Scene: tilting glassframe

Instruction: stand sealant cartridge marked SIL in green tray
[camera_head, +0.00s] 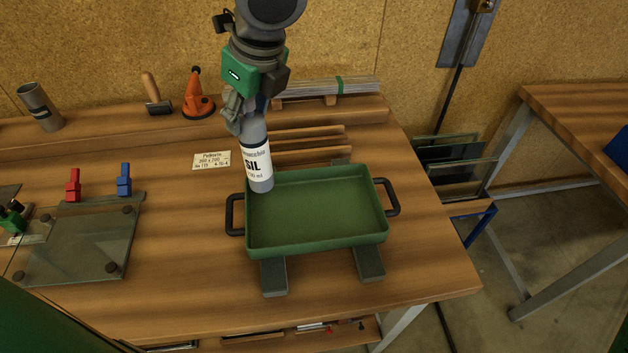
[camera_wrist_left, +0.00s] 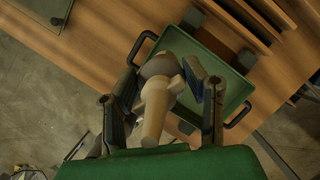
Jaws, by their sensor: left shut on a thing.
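The sealant cartridge (camera_head: 256,155) is grey with a white label reading SIL. My left gripper (camera_head: 244,115) is shut on its upper part and holds it nearly upright, leaning slightly. Its lower end overlaps the back left corner of the green tray (camera_head: 315,240); I cannot tell whether it touches the tray floor. The tray is empty otherwise and has a black handle at each side. In the left wrist view the cartridge (camera_wrist_left: 153,112) is between the fingers (camera_wrist_left: 165,88), its pale nozzle towards the camera, with the tray (camera_wrist_left: 238,90) beyond. The right gripper is not in view.
The tray rests on two grey strips on the wooden bench (camera_head: 190,260). A paper label (camera_head: 211,160) lies left of the cartridge. A glass plate (camera_head: 80,250) with red (camera_head: 73,186) and blue (camera_head: 124,180) clamps lies at left.

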